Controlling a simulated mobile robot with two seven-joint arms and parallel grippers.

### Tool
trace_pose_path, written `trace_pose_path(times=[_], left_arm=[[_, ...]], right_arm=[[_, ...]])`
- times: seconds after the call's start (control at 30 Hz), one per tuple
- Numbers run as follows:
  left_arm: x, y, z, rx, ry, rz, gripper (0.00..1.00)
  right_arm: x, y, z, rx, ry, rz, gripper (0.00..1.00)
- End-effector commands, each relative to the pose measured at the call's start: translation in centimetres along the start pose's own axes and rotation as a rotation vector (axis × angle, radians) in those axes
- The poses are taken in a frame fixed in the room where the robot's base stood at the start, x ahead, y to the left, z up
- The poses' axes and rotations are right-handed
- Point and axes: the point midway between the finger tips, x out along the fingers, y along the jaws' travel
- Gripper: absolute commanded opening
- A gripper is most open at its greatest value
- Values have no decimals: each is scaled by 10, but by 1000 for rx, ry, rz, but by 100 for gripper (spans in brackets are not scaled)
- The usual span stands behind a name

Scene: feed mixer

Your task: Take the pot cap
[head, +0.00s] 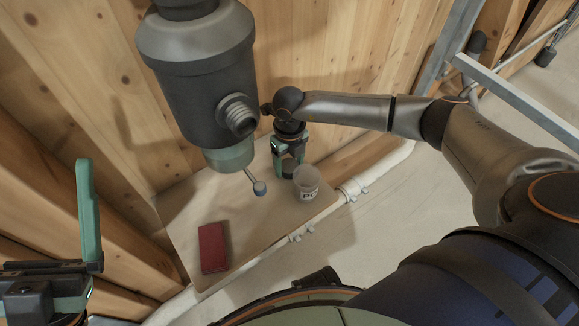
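A small translucent pot (306,183) with a dark-marked label stands on the board near its right edge. I cannot make out a separate cap on it. My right gripper (288,170) points down just behind and left of the pot, close to it. Its green fingers stand apart with nothing clear between them; whether they touch the pot is hard to tell. My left gripper (75,225) is at the lower left, far from the pot. One long green finger stands up at the end of its rail, with no other finger against it, and it looks empty.
A grey mixer (197,50) with a threaded side outlet hangs above the board (255,222). A red block (213,247) lies at the board's front left. A white pipe (352,188) runs along the right edge.

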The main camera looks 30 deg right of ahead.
Motion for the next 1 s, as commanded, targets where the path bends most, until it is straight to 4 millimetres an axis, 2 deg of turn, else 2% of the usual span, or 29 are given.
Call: trace_pose_path(times=[0.07,0.6,0.83,1.0], left_arm=[[0,0,0,1,2,0,100],[0,0,-1,3,4,0,100],[3,-2,-3,6,3,0,100],[12,-6,-13,21,8,0,100]], right_arm=[[0,0,0,0,0,0,60],[0,0,0,1,-1,0,0],[-8,0,1,0,-2,1,0],[-40,0,1,1,-5,1,0]])
